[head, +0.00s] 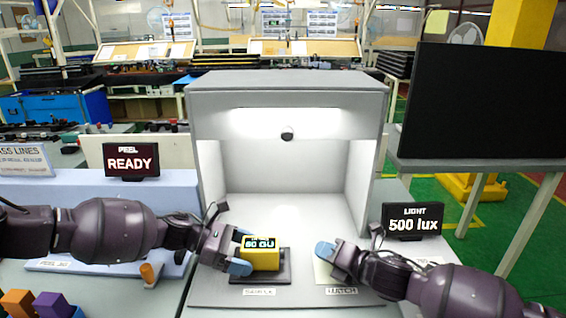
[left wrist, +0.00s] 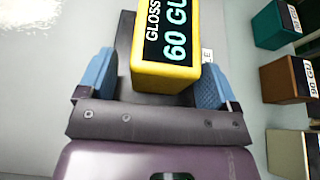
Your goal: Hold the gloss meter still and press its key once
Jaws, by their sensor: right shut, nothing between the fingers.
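The gloss meter (head: 260,258) is a yellow box with a dark display reading 60 GU. It sits on a dark base (head: 274,280) on the booth floor. My left gripper (head: 240,252) is open at its left end, with blue fingers on either side. In the left wrist view the meter (left wrist: 165,78) stands between the fingers (left wrist: 154,84); a gap shows at the left finger, and the right finger is close to or touching it. My right gripper (head: 325,251) is shut and empty, to the meter's right. I cannot make out the key.
The light booth (head: 287,85) encloses the area with side walls and a roof. A pale pad (head: 323,273) lies under my right gripper. A 500 lux display (head: 412,221) and a READY display (head: 130,161) stand outside. Blocks (left wrist: 287,78) lie at the wrist view's right.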

